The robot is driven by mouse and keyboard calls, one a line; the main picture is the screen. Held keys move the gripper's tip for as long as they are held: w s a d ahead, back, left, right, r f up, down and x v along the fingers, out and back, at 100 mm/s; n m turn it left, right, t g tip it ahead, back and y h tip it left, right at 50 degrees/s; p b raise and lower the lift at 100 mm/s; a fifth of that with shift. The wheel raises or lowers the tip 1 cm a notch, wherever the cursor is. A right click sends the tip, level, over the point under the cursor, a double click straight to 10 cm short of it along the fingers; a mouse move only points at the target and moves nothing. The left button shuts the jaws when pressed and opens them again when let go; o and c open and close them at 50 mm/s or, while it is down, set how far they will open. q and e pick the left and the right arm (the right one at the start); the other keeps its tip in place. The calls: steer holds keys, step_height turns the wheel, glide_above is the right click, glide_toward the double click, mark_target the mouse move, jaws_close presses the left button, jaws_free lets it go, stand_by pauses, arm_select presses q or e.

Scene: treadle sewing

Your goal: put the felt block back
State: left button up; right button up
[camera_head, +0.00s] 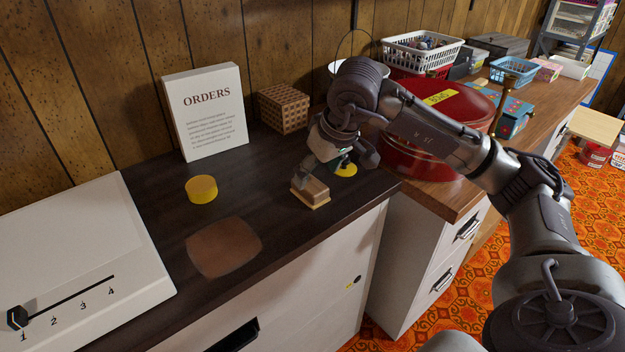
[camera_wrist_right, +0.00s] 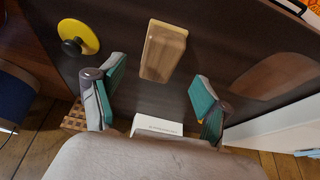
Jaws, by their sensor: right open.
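The felt block (camera_head: 315,191) is a small wooden block on a thin pale base, standing on the dark countertop near its front edge. It also shows in the right wrist view (camera_wrist_right: 165,52). My right gripper (camera_head: 322,170) hangs just above and behind it in the head view. In the right wrist view its two teal-padded fingers (camera_wrist_right: 157,72) are spread apart with nothing between them, and the block lies beyond the tips. A brown rounded patch (camera_head: 224,247) lies flat on the counter to the left of the block. My left gripper is not in view.
A yellow disc with a dark knob (camera_wrist_right: 78,37) lies beside the block. A yellow cylinder (camera_head: 201,190), an ORDERS board (camera_head: 208,115), a woven wooden box (camera_head: 284,107) and a white box with a slider (camera_head: 80,262) stand around. A red round tin (camera_head: 435,135) is at right.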

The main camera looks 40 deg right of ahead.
arm_select(q)
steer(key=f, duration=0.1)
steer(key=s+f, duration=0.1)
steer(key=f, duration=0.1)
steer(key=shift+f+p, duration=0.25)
steer(key=shift+p, duration=0.15)
arm_select(e)
steer(key=v, duration=0.7)
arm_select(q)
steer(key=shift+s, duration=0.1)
arm_select(e)
steer(key=shift+f, duration=0.1)
